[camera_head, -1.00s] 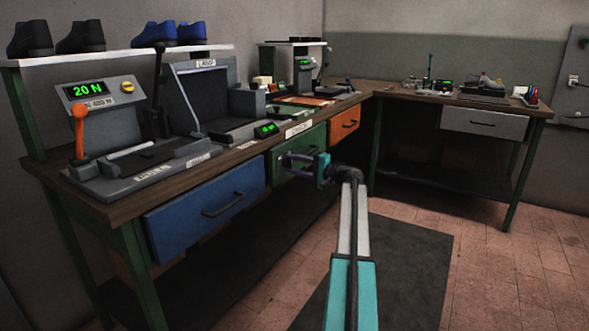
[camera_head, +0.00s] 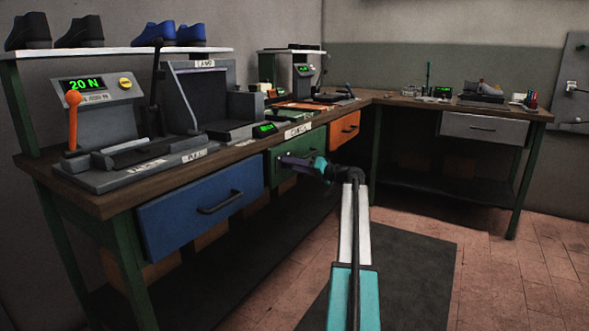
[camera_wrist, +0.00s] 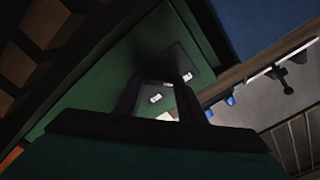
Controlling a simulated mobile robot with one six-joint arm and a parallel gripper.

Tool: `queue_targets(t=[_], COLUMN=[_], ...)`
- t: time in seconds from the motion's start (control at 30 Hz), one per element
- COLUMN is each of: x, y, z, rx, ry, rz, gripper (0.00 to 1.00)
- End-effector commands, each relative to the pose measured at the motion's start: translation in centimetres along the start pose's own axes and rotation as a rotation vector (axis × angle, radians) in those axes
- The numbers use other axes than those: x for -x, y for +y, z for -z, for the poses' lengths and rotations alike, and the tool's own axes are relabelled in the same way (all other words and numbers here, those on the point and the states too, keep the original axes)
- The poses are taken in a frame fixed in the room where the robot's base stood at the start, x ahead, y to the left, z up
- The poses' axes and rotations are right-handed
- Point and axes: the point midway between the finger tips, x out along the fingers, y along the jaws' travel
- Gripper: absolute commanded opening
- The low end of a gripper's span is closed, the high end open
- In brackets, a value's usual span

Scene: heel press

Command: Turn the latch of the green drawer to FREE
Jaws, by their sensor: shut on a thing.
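The green drawer (camera_head: 312,142) is in the middle of the long bench in the head view, and its front looks shut. It also fills much of the wrist view (camera_wrist: 85,90), tilted. My gripper (camera_head: 282,159) reaches its front at the upper left. In the wrist view my gripper (camera_wrist: 158,84) has its two fingers against a dark plate (camera_wrist: 182,58) on the drawer front, shut on the latch, which is mostly hidden between them. Small white labels (camera_wrist: 155,98) show by the fingers, too small to read. The latch's setting cannot be told.
A blue drawer (camera_head: 200,212) with a dark handle is left of the green one, an orange drawer (camera_head: 344,129) right of it. The wooden benchtop (camera_head: 130,196) overhangs them and carries a press with an orange lever (camera_head: 73,120). The floor mat (camera_head: 415,260) is clear.

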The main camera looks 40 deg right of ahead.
Motion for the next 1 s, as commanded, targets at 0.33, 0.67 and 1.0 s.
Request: queue_targets(t=[0.33, 0.67, 1.0], x=[-0.19, -0.21, -0.05], y=[0.06, 0.05, -0.01], z=[-0.62, -0.59, -0.29], rx=[0.037, 0.035, 0.034], ry=[-0.013, -0.012, -0.006], rz=[0.001, 0.001, 0.001], gripper=[0.14, 0.55, 0.55])
